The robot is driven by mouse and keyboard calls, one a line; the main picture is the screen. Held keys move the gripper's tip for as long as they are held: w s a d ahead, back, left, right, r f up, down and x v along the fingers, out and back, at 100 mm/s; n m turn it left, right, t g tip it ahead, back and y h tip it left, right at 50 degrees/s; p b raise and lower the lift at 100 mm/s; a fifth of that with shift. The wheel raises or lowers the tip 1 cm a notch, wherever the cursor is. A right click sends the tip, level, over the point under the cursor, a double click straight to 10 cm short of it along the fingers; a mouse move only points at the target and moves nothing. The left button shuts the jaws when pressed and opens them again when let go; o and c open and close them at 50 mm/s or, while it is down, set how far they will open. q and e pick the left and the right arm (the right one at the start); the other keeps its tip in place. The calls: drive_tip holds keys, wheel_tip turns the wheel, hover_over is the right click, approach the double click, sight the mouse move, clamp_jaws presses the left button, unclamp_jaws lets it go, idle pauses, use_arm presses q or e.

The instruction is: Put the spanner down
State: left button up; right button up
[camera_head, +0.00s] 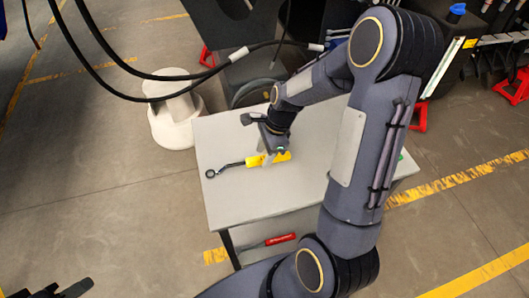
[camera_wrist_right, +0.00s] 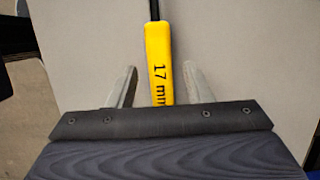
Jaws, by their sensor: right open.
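The spanner (camera_head: 232,167) has a yellow handle and a dark shaft with a ring end. It lies on the light grey table top (camera_head: 240,199), ring end to the left. My right gripper (camera_head: 268,156) is low over the handle. In the wrist view its fingers (camera_wrist_right: 160,70) are apart, one on each side of the handle, with gaps. Part of the handle is hidden behind the gripper body. Dark tips of my left gripper (camera_head: 76,289) show at the bottom left corner; their opening is unclear.
A red-handled tool (camera_head: 280,239) lies below the table top. A white rounded base (camera_head: 176,122) stands beyond the table's left side. Black cables (camera_head: 165,77) hang across the upper left. Red stands (camera_head: 419,117) are at the right. The table's front left is clear.

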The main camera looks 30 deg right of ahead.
drive_tip(key=w+v, duration=0.1)
drive_tip(key=v, duration=1)
drive_tip(key=s+a+r+n+t, duration=0.2)
drive_tip(key=s+a+n, duration=0.3)
drive_tip(key=s+n, duration=0.4)
drive_tip(key=s+a+r+n+t, duration=0.2)
drive_tip(key=s+a+r+n, duration=0.2)
drive_tip(key=s+n, duration=0.4)
drive_tip(key=a+n+p, duration=0.1)
drive_tip(key=n, duration=0.1)
drive_tip(key=shift+s+a+r+n+t+y, duration=0.3)
drive_tip(key=shift+s, duration=0.1)
drive_tip(key=shift+o, duration=0.4)
